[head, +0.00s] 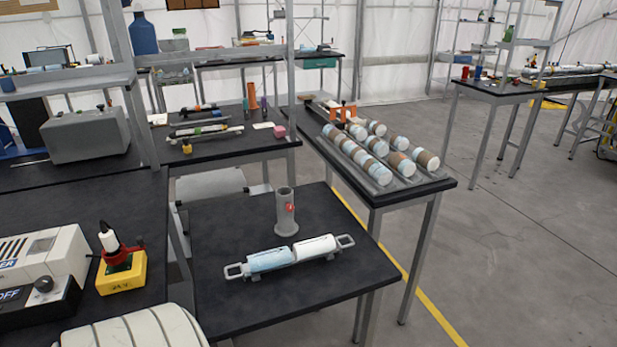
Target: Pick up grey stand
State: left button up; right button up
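The grey stand (286,212) is an upright grey cylinder on a wider round base, with a red mark on its side. It stands on the small black table (215,300) in the middle of the head view. A blue and white tube (290,256) with a looped handle at each end lies just in front of it, and I cannot tell whether they touch. Neither of my grippers shows in this view.
Several banded cylinders (375,153) lie on the black table to the right, behind the stand. A grey-white machine (55,262) and a yellow box (122,273) with a red clamp sit on the left table. Open floor (520,240) lies to the right.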

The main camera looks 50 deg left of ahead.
aim_at(287, 226)
jog(key=i+u, duration=0.4)
jog(key=i+l+u, duration=0.15)
jog(key=u, duration=0.25)
jog(key=i+l+u, duration=0.2)
jog(key=u, duration=0.2)
jog(key=i+l+u, duration=0.2)
jog(key=u, duration=0.2)
jog(key=l, duration=0.1)
